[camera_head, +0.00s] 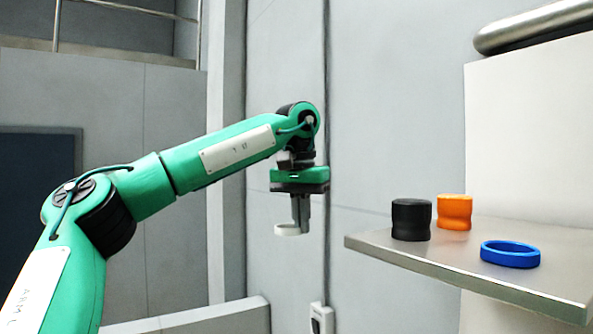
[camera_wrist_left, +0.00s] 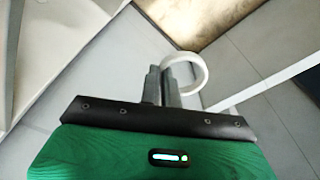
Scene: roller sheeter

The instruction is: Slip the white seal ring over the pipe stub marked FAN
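The white seal ring (camera_head: 286,230) hangs from the fingertips of my left gripper (camera_head: 300,226), in the air left of the metal shelf. In the left wrist view the ring (camera_wrist_left: 203,73) stands out beyond the fingers (camera_wrist_left: 170,82), which are close together on its near rim. No pipe stub marked FAN can be made out in either view, and no lettering shows on the things on the shelf. My right gripper is not in view.
The metal shelf (camera_head: 450,268) at the right holds a black knob-like cylinder (camera_head: 411,220), an orange one (camera_head: 454,212) and a blue ring (camera_head: 510,254) lying flat. A metal roller (camera_head: 535,27) is above, over a pale panel (camera_head: 530,140). Grey wall stands behind my gripper.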

